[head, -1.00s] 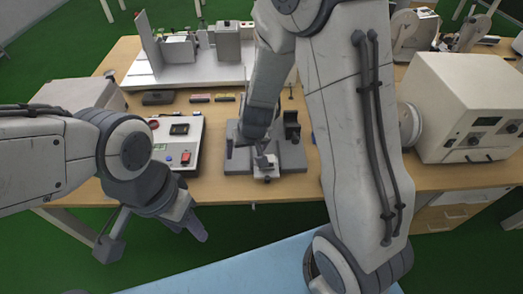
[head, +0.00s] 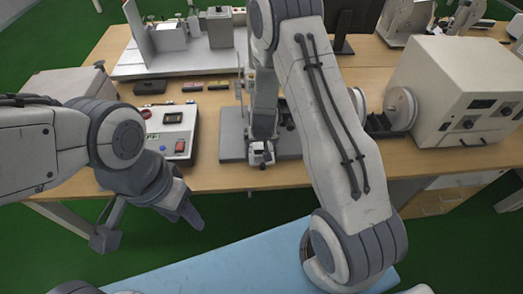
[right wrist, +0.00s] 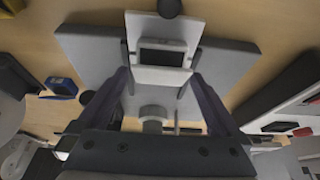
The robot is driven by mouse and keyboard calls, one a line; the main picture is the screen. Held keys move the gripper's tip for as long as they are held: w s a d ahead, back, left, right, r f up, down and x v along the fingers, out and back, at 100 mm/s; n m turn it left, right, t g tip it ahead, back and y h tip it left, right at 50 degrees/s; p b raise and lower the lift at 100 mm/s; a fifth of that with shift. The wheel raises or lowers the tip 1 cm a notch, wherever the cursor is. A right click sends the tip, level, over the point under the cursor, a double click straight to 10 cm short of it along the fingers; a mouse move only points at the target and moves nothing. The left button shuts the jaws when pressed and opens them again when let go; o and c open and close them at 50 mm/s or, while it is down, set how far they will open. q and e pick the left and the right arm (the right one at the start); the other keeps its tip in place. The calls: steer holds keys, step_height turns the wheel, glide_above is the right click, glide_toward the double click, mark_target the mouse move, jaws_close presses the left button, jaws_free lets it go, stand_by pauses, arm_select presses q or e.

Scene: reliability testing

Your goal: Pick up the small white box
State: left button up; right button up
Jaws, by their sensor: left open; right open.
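The small white box (right wrist: 163,48), with a dark window on its face, shows in the right wrist view in front of a grey fixture plate (right wrist: 85,55). In the head view it is a small white shape (head: 260,156) at the front of the grey fixture (head: 232,135), partly hidden by my right gripper (head: 262,140). My right gripper (right wrist: 162,85) is open, with its fingers on either side of the box's near part; contact is unclear. My left gripper (head: 188,214) is open and empty, in front of the table edge, away from the box.
A control box with red and green buttons (head: 170,135) is left of the fixture. A large cream machine (head: 450,95) stands at the right. A white-based apparatus (head: 185,60) stands at the back. The wooden table's front left strip (head: 225,180) is clear.

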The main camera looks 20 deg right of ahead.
steer(key=shift+w+f, duration=0.2)
steer(key=shift+f, duration=0.3)
steer(key=shift+r, duration=0.1)
steer(key=c, duration=1.4)
